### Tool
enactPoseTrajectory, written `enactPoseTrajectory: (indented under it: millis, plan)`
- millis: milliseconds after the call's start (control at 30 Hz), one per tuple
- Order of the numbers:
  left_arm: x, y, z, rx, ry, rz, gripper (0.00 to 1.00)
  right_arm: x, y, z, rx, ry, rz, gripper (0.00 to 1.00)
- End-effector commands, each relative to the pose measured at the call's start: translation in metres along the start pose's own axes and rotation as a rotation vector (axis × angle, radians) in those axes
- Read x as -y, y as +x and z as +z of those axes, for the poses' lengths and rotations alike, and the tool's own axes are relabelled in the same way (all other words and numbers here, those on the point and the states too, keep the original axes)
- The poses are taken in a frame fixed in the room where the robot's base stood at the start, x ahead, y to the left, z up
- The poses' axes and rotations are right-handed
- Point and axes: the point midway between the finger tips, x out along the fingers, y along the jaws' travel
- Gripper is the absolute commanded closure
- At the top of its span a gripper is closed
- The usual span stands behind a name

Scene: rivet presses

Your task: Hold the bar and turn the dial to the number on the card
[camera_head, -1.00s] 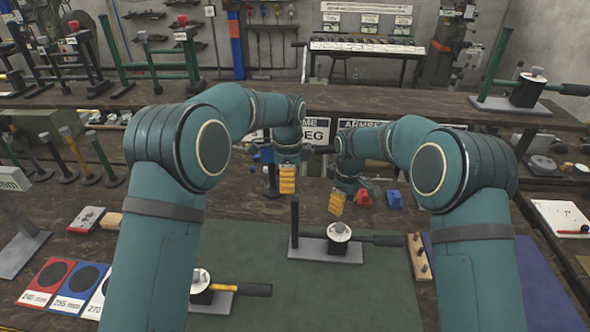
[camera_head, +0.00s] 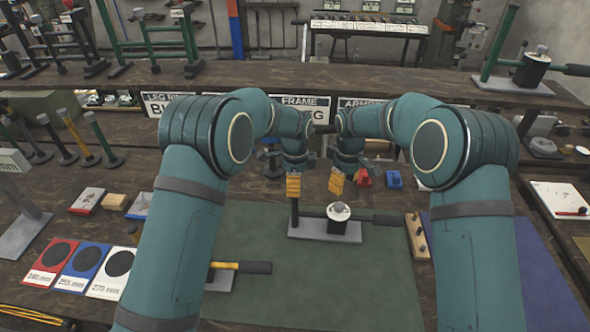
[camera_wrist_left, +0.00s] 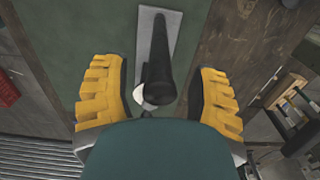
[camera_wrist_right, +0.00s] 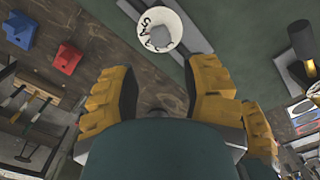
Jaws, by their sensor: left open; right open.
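The press tool has a grey base plate (camera_head: 312,232) on the green mat, an upright black bar (camera_head: 294,213) at its left end and a white dial (camera_head: 338,211) with a grey knob. My left gripper (camera_head: 293,187) is open over the bar's top; in the left wrist view the bar (camera_wrist_left: 157,65) lies between its spread fingers, with no grip visible. My right gripper (camera_head: 336,184) is open, behind and above the dial.
A black lever (camera_head: 375,218) reaches right from the press. A second tool with a yellow and black handle (camera_head: 240,267) lies front left, partly behind my left arm. Disc cards (camera_head: 85,260) lie left; a wooden block with pegs (camera_head: 417,237) stands right. The mat's front is clear.

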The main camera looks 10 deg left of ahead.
Motion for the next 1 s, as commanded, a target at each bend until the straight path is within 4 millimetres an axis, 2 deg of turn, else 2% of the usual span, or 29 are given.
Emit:
enactPoseTrajectory:
  millis: [200, 533, 567, 700, 733, 833, 867, 1000]
  plan:
    - [0.000, 0.017, 0.000, 0.000, 0.000, 0.000, 0.40, 0.000, 0.000, 0.000, 0.000, 0.000, 0.000, 0.54]
    - [0.000, 0.019, 0.000, -0.001, 0.000, 0.000, 0.40, 0.000, 0.000, 0.000, 0.000, 0.000, 0.000, 0.54]
    - [0.000, 0.019, 0.000, -0.001, 0.000, 0.000, 0.45, 0.000, 0.000, 0.000, 0.000, 0.000, 0.000, 0.54]
    - [0.000, 0.019, 0.000, 0.000, 0.000, 0.000, 0.94, 0.000, 0.000, 0.000, 0.000, 0.000, 0.000, 0.54]
    - [0.000, 0.019, 0.000, 0.000, 0.000, 0.000, 1.00, 0.000, 0.000, 0.000, 0.000, 0.000, 0.000, 0.54]
    - [0.000, 0.019, 0.000, -0.001, 0.000, 0.000, 1.00, 0.000, 0.000, 0.000, 0.000, 0.000, 0.000, 0.54]
    - [0.000, 0.019, 0.000, -0.001, 0.000, 0.000, 1.00, 0.000, 0.000, 0.000, 0.000, 0.000, 0.000, 0.37]
    - [0.000, 0.019, 0.000, -0.001, 0.000, 0.000, 1.00, 0.000, -0.008, -0.001, -0.003, 0.050, -0.001, 0.35]
